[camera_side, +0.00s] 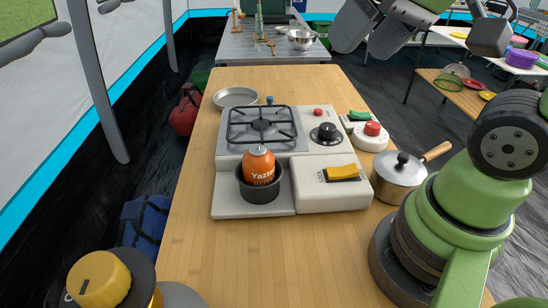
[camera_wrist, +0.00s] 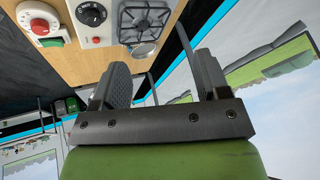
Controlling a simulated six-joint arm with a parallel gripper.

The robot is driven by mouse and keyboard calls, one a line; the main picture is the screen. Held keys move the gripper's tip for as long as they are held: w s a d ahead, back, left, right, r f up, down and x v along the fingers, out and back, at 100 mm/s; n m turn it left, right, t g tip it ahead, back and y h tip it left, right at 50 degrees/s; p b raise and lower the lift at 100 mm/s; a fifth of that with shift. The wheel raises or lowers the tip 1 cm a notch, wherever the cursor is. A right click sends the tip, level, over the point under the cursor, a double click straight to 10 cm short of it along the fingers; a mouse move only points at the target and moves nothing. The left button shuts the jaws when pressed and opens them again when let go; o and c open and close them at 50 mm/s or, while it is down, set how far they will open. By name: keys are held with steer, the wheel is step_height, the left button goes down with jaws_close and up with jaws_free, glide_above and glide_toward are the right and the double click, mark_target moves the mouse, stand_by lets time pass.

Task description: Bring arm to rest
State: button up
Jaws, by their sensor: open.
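My gripper (camera_side: 363,45) is raised high above the work table at the top of the side view, well clear of everything on it. In the wrist view my gripper (camera_wrist: 158,82) shows two dark fingers spread apart with nothing between them. My green arm rises from the right side of the table and is partly cut off by the frame edge.
The wooden table (camera_side: 190,250) bears a camp stove (camera_side: 245,143) with an orange canister (camera_side: 259,168) standing in a black cup (camera_side: 264,190). A lidded pot (camera_side: 397,180), a red-knobbed timer (camera_side: 370,135) and a metal plate (camera_side: 236,97) stand around it.

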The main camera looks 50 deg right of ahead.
steer(key=s, duration=0.1)
steer(key=s+a, duration=0.1)
steer(key=s+t, duration=0.1)
steer(key=shift+s+a+y, duration=0.15)
steer(key=shift+a+y, duration=0.25)
stand_by(1.1)
